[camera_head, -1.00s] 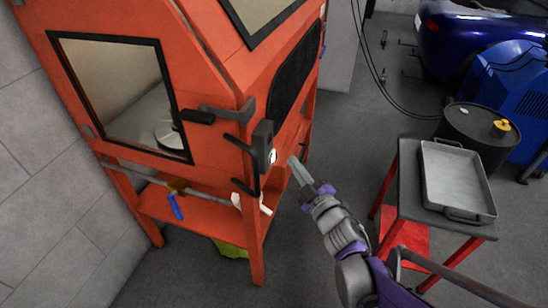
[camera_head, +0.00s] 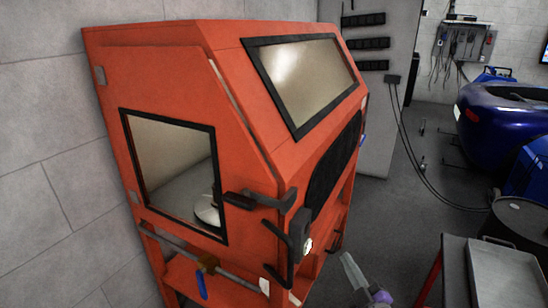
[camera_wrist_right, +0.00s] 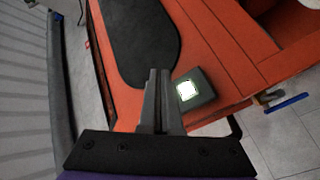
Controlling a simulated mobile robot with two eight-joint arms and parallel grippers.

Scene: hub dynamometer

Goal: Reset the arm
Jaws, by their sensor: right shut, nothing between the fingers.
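My right gripper (camera_head: 346,258) is low in the head view, beside the front corner of the orange cabinet (camera_head: 180,65). Its fingers are together and empty. In the right wrist view, the shut fingers (camera_wrist_right: 158,75) point at the cabinet front. Just right of them in that view is a dark box (camera_wrist_right: 205,101) with a lit, green-rimmed white square (camera_wrist_right: 187,90). The same box (camera_head: 301,228) shows on the cabinet corner in the head view, with a gap between it and the fingertips. My left gripper is not in view.
Black handles (camera_head: 272,199) stick out from the cabinet corner near the box. A grey cart with a metal tray (camera_head: 500,272) stands at the right, beside a black drum (camera_head: 525,217). A blue car (camera_head: 490,115) is behind. Grey floor (camera_head: 395,205) lies open between cabinet and cart.

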